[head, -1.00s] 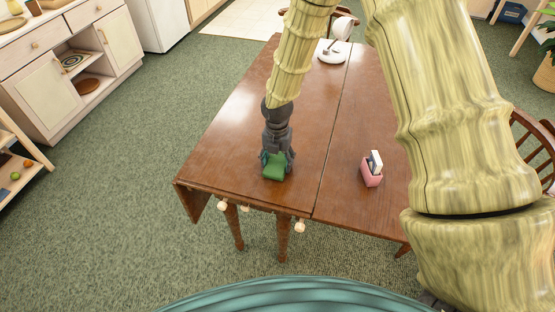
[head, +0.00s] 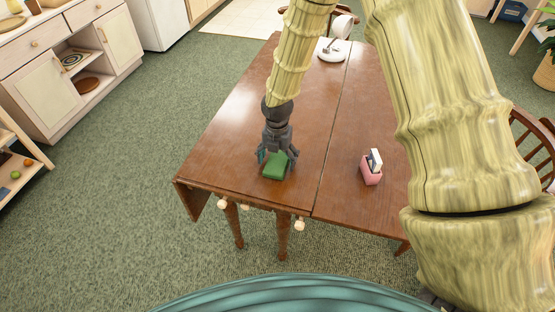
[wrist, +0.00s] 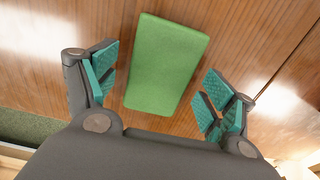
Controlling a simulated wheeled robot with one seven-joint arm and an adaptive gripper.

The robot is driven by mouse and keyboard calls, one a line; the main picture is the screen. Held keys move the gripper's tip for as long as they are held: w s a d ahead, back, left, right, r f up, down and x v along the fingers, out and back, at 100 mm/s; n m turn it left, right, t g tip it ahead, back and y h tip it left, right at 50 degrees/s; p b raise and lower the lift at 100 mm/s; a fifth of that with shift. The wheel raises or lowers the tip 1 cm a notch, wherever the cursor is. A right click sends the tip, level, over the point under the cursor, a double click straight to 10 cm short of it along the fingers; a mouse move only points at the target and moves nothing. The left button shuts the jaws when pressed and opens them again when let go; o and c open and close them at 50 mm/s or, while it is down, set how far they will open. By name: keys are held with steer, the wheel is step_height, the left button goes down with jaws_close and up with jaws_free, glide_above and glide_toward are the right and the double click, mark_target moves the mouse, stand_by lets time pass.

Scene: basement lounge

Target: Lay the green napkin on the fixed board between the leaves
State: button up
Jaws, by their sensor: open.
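The green napkin (head: 275,170), a small folded rectangle, lies on the wooden table top near its front edge. In the wrist view the napkin (wrist: 165,65) lies flat on the wood between and beyond my fingers, touching neither. My gripper (head: 276,158) is open just above it; its teal finger pads (wrist: 158,95) stand apart on either side. The board under the napkin (head: 245,120) lies left of a long seam. A leaf hangs down at the left front corner (head: 192,200), and the section right of the seam (head: 350,205) is level with the board.
A pink holder (head: 371,175) with upright cards stands right of the seam. A white lamp-like object (head: 333,52) stands at the table's far end. Round knobs (head: 299,225) stick out under the front edge. Chairs (head: 535,145) stand at the right. The board's middle is bare.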

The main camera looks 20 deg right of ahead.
mark_target(277, 161)
step_height(277, 161, up, 12)
steer(key=b, duration=0.1)
stand_by(0.5)
